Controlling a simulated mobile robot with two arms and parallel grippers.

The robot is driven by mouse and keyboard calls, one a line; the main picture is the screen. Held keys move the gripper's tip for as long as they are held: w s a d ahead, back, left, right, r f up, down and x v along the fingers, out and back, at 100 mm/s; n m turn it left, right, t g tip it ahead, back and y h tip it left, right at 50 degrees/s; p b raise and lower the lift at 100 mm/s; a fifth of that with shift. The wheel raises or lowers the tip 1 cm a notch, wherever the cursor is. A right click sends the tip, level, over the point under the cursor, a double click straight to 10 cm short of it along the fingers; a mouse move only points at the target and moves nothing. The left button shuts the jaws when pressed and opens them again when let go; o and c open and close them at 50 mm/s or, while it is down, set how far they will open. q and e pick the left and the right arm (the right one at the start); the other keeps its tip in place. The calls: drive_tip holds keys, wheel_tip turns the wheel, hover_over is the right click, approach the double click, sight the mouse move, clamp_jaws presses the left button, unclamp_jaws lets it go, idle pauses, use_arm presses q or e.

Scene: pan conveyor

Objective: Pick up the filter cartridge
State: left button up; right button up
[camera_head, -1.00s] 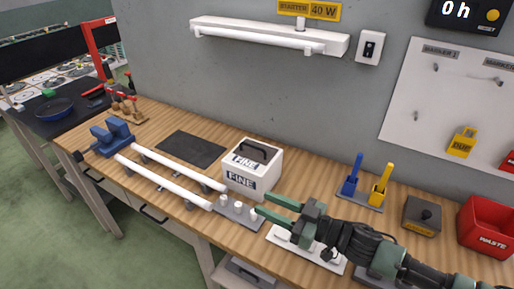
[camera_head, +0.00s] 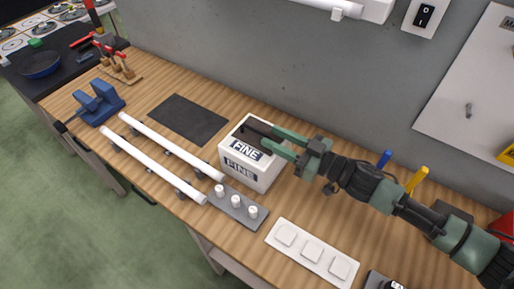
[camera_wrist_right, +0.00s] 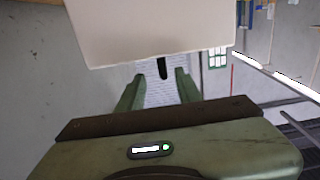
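The filter cartridge appears to be the white box (camera_head: 240,172) marked FINE, with a dark handle (camera_head: 251,129) on top. It stands upright on the wooden bench in the head view. My right gripper (camera_head: 268,137) is at the top of the box, its two green fingers apart, with the handle near and between their tips. In the right wrist view the fingers (camera_wrist_right: 158,88) are also apart, with the dark handle end (camera_wrist_right: 162,68) between them and the white box (camera_wrist_right: 150,28) above. Contact with the handle cannot be told. My left gripper is not in view.
A grey plate with white pegs (camera_head: 240,212) lies in front of the box. Two white tubes (camera_head: 150,165) lie left of it, with a dark mat (camera_head: 188,118) behind. A white panel with square pads (camera_head: 312,252) is at front right. The grey wall stands close behind.

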sight(256, 130)
drive_tip(key=p+x, duration=0.1)
drive_tip(key=x, duration=0.4)
drive_tip(key=shift+a+p, duration=0.4)
drive_tip(key=shift+a, duration=0.2)
clamp_jaws()
idle(0.8)
drive_tip(key=shift+w+r, duration=0.1)
